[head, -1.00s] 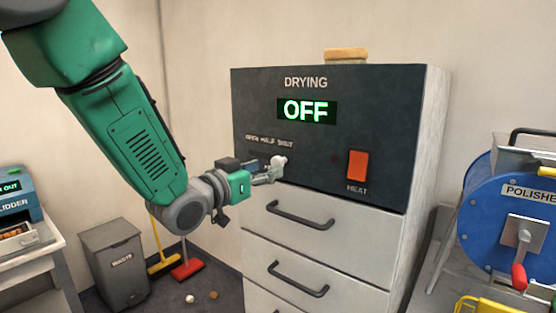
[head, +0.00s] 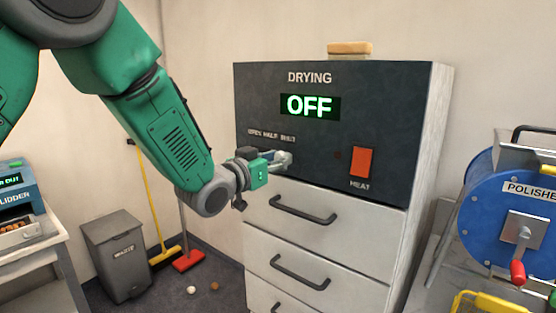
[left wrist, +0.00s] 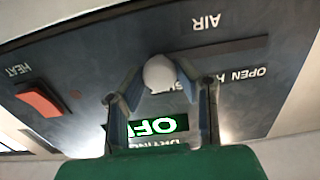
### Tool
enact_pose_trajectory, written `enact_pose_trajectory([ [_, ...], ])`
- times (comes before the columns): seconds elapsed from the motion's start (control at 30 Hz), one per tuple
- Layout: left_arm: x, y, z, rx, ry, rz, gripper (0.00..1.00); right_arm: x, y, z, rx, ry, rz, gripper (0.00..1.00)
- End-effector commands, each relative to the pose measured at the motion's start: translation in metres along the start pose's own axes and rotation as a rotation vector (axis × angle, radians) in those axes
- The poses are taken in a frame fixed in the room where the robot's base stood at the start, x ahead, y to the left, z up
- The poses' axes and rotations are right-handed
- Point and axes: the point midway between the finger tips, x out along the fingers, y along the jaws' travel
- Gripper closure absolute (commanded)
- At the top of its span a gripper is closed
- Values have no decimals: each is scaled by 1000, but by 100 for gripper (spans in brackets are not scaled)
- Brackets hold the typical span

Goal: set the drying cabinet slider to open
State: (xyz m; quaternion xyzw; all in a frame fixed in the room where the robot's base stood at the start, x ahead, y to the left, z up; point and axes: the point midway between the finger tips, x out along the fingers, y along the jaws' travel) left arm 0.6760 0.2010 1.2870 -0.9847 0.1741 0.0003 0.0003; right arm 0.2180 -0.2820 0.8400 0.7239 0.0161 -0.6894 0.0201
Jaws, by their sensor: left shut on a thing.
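The drying cabinet (head: 322,155) stands ahead with a dark panel, a green OFF display (head: 313,106) and an OPEN HALF SHUT row of labels (head: 272,136). My left gripper (head: 284,159) is at the panel below the SHUT end of that row. In the left wrist view the left gripper (left wrist: 160,92) has its fingers on both sides of the pale round slider knob (left wrist: 160,73), shut on it. The OPEN label (left wrist: 248,73) is to the right there, upside down, and the fingers partly hide the other labels. My right gripper is not in view.
An orange HEAT switch (head: 361,162) is right of the slider, also in the left wrist view (left wrist: 39,98). Drawer handles (head: 302,212) stick out below. A blue polisher (head: 510,210) stands right; a waste bin (head: 117,255) and brooms are left.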

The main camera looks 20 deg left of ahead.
Motion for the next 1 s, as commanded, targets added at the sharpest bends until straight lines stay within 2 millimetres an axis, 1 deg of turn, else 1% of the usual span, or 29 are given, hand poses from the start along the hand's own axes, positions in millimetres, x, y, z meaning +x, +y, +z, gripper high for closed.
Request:
enact_pose_trajectory([
  [0.07,0,-8,0,-3,0,-2,100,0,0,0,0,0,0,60],
  [0.13,0,-23,0,-5,1,-4,100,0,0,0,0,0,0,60],
  [0.3,0,-69,0,-5,1,-6,100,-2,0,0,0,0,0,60],
  [0.43,-1,-96,-1,-3,1,-4,100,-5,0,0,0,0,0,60],
  [0.5,-1,-104,0,-2,0,-3,100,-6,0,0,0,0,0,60],
  [0.6,-1,-110,1,-2,-2,-4,100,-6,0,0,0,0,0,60],
  [0.87,-2,-111,1,-1,-2,-7,100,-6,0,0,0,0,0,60],
  [0.9,-2,-112,1,-1,-2,-6,63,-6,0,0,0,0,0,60],
  [0.93,-2,-112,1,-1,-2,-6,53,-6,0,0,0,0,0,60],
  [1.0,-2,-112,1,-2,-1,-5,53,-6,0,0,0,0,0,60],
])
